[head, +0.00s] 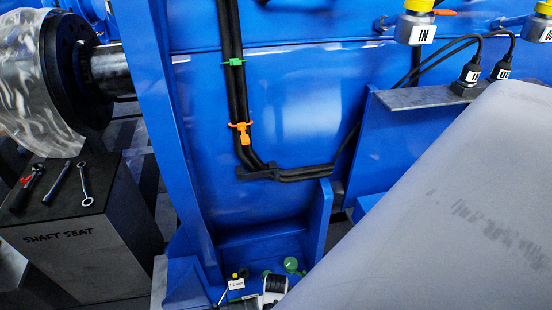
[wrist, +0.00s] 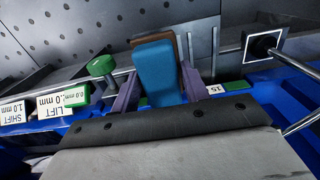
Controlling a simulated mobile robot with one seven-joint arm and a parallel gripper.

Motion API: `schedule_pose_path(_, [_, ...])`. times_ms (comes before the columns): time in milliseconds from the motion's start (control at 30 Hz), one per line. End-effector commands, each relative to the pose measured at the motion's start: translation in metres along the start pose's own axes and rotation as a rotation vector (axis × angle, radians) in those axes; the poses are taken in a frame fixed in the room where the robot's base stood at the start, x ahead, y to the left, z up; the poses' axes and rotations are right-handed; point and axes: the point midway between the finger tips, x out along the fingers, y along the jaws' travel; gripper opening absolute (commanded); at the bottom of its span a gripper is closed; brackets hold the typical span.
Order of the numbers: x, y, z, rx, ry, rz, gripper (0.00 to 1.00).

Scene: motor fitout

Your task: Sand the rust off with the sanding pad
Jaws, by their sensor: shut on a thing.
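In the wrist view my gripper (wrist: 159,76) has its two purple fingers on either side of a blue block with a brown face, which looks like the sanding pad (wrist: 155,72). The fingers are shut on it. My gripper and the pad do not show in the head view, where a large pale grey part of my arm fills the lower right. I cannot make out a rust patch in either view. A bare metal shaft (head: 109,70) with a dark collar (head: 76,70) shows at the upper left of the head view.
A blue machine housing (head: 290,90) with cables (head: 240,100) fills the middle of the head view. Tools lie on a dark box (head: 95,250) marked SHAFT SEAT at left. In the wrist view a green knob (wrist: 102,66) and rods stand near the pad.

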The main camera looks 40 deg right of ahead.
Motion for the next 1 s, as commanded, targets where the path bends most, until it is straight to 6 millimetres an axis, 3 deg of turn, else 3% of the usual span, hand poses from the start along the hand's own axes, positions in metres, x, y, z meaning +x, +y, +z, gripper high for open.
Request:
schedule_pose_path(100, [0.02,0.0,0.001,0.0,-0.003,-0.001,0.27])
schedule_pose_path(500, [0.065,0.0,0.001,0.0,-0.002,-0.001,0.27])
schedule_pose_path(1000, [0.077,0.0,0.001,0.0,-0.002,0.0,0.27])
